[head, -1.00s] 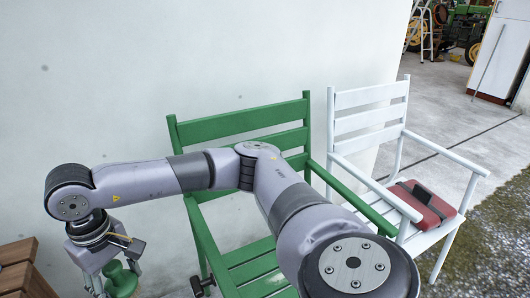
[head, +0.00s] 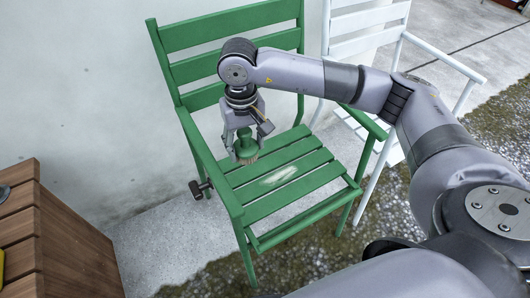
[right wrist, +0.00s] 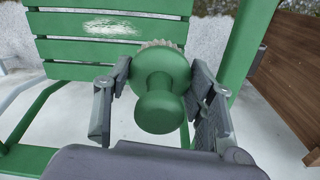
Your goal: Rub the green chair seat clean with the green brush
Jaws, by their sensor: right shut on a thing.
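The green slatted chair seat (head: 299,166) fills the middle of the head view. A whitish smudge (head: 281,177) lies across its slats; it also shows in the right wrist view (right wrist: 110,27). My right gripper (head: 244,150) is shut on the green brush (head: 246,146), holding it by its round green body with the pale bristles down. The brush is over the left part of the seat, to the left of the smudge. Whether the bristles touch the slats I cannot tell. In the right wrist view the brush (right wrist: 160,90) sits between both fingers. My left gripper is not in view.
The green chair's armrests (head: 211,165) and backrest (head: 235,42) surround the seat. A white chair (head: 368,22) stands close behind on the right. A wooden slatted piece (head: 75,245) stands at the lower left. A dark knob (head: 200,188) sticks out beside the seat.

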